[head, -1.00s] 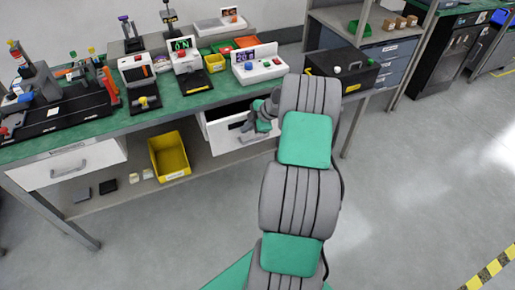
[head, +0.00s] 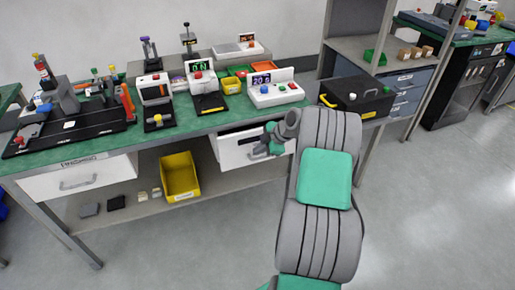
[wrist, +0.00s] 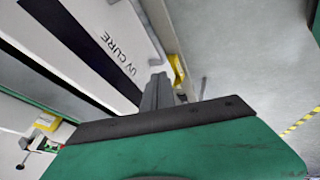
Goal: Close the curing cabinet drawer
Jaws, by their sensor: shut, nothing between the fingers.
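The curing cabinet drawer (head: 236,153) is a white-fronted drawer with a bar handle under the right part of the green bench. It stands partly open, with a dark gap along its top. In the wrist view its white front (wrist: 105,22) carries the letters "UV CURE". My gripper is at the right part of the drawer front in the head view, mostly hidden by my own wrist. In the wrist view my gripper (wrist: 157,88) is shut and empty, its fingers close to the white front. I cannot tell whether they touch it.
Another white drawer (head: 80,180) is at the bench's left end. A yellow bin (head: 181,178) stands on the lower shelf. The floor at right is clear.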

